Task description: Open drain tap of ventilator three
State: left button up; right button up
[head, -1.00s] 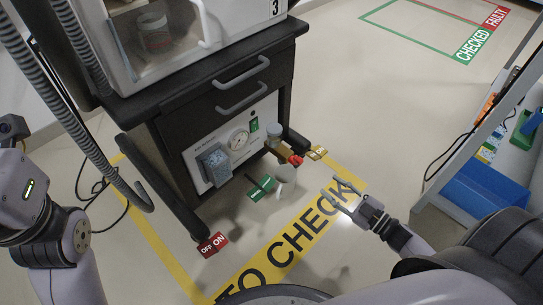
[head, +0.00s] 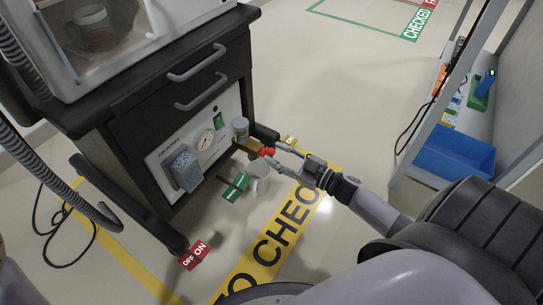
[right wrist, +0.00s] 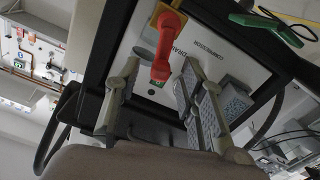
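The drain tap is a red handle (head: 266,152) on a brass body (head: 249,145), low at the right of the ventilator cart's white front panel (head: 168,155). In the right wrist view the red handle (right wrist: 166,45) hangs ahead, between the lines of the two fingers. My right gripper (head: 279,155) is open and close to the handle; the fingers appear not closed on it. My left gripper is out of view.
A white cup (head: 258,179) stands below the tap beside a green tag (head: 235,186). A red OFF/ON tag (head: 195,256) is near the cart's front leg. A blue bin (head: 455,155) sits in the shelf at right.

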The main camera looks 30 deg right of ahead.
jog(key=shift+b+x, duration=0.3)
jog(key=shift+x, duration=1)
jog(key=shift+c, duration=0.3)
grip_shut()
